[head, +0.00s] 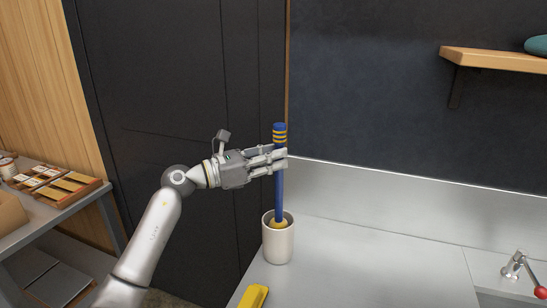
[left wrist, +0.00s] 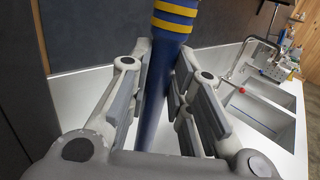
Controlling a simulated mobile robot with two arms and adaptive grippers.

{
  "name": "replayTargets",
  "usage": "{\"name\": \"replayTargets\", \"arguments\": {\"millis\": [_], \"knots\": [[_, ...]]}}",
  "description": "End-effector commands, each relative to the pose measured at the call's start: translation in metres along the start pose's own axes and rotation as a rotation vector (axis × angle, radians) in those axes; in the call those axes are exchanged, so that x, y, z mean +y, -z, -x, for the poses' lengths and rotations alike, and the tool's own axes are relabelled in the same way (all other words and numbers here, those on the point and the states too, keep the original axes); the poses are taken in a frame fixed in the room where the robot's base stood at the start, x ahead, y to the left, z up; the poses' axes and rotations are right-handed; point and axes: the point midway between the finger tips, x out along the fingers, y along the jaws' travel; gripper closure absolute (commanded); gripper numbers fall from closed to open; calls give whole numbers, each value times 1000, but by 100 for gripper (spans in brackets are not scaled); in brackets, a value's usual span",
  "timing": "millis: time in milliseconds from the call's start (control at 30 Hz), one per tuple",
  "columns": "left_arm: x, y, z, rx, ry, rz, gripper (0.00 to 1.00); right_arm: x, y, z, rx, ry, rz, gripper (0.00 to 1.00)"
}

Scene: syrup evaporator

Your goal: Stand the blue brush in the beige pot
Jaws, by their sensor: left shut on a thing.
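The blue brush (head: 280,195) has a long blue handle with yellow bands near its top and a yellowish lower part. It stands nearly upright, with its lower end inside the mouth of the beige pot (head: 278,245). How deep it reaches is hidden by the pot wall. The pot stands upright on the metal counter. My left gripper (head: 279,160) is shut on the handle below the yellow bands. In the left wrist view the brush (left wrist: 157,90) runs between the fingers of my left gripper (left wrist: 160,85). My right gripper is not in view.
A yellow object (head: 254,297) lies on the counter in front of the pot. The counter (head: 370,262) is clear to the right, up to a red-tipped tap (head: 517,265). A wall shelf (head: 495,60) is high at right. A side table with trays (head: 62,188) stands at left.

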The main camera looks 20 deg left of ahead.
Motion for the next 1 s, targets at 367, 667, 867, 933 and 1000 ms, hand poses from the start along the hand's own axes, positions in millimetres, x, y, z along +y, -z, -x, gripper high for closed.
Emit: {"name": "replayTargets", "arguments": {"millis": [367, 667, 867, 933, 1000], "knots": [[0, -1, 0, -1, 0, 0, 55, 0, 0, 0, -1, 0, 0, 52], [0, 1, 12, 2, -1, 0, 55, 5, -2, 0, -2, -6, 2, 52], [0, 1, 52, 5, -2, -3, 55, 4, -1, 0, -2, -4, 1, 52], [1, 2, 68, 5, -2, -1, 55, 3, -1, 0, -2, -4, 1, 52], [0, 2, 82, 5, -2, 0, 55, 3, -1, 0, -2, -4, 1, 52]]}}
